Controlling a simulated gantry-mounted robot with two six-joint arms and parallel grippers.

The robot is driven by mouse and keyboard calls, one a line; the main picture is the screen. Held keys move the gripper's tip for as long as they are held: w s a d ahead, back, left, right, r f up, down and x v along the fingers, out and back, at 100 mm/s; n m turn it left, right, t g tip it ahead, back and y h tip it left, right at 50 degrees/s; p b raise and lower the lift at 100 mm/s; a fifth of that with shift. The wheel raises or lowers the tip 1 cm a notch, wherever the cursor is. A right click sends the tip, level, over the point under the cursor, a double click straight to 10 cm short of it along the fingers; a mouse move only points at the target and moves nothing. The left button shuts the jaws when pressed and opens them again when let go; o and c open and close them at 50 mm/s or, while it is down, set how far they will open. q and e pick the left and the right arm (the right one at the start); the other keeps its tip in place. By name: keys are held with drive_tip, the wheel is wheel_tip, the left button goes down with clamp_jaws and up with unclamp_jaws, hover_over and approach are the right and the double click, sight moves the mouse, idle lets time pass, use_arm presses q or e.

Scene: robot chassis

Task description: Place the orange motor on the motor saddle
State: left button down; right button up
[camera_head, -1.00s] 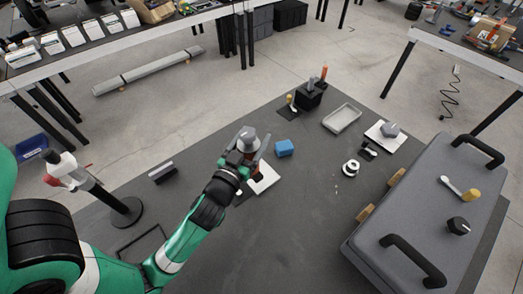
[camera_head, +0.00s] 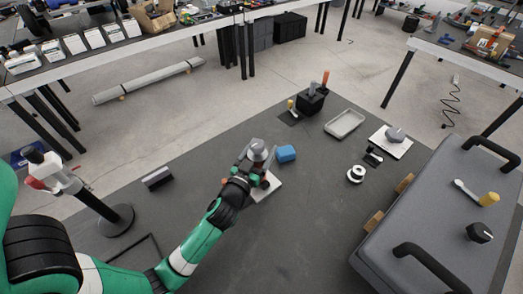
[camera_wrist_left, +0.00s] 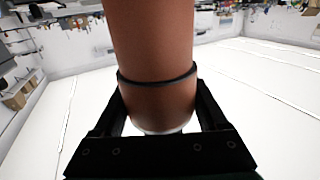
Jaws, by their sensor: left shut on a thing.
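The orange motor (camera_wrist_left: 155,60) is a brownish-orange cylinder with a dark band, seen large and close in the left wrist view. My left gripper (camera_wrist_left: 157,118) is shut on it, one dark finger on each side. In the head view my left gripper (camera_head: 253,168) holds it upright beside and over a white plate (camera_head: 270,188). A grey rounded piece (camera_head: 258,149) shows above the fingers. The wrist mostly hides the motor there. I cannot tell which fixture is the motor saddle, or whether the motor touches anything below. My right gripper is not in view.
A grey tray (camera_head: 345,123), a black holder (camera_head: 311,102) and a white plate (camera_head: 400,147) with a grey piece stand farther right. A large grey case (camera_head: 430,225) fills the right side. The middle front is clear.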

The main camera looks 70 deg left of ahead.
use_arm(q)
drive_tip(key=shift+c, duration=1.8)
unclamp_jaws()
drive_tip(key=shift+f, duration=0.2)
drive_tip(key=o, duration=0.4)
drive_tip(key=shift+r, duration=0.1)
drive_tip(key=shift+c, duration=0.2)
drive_tip(key=shift+r, duration=0.15)
drive_tip(key=b+v, duration=0.1)
drive_tip(key=v, duration=1.1)
drive_tip(key=shift+b, duration=0.35)
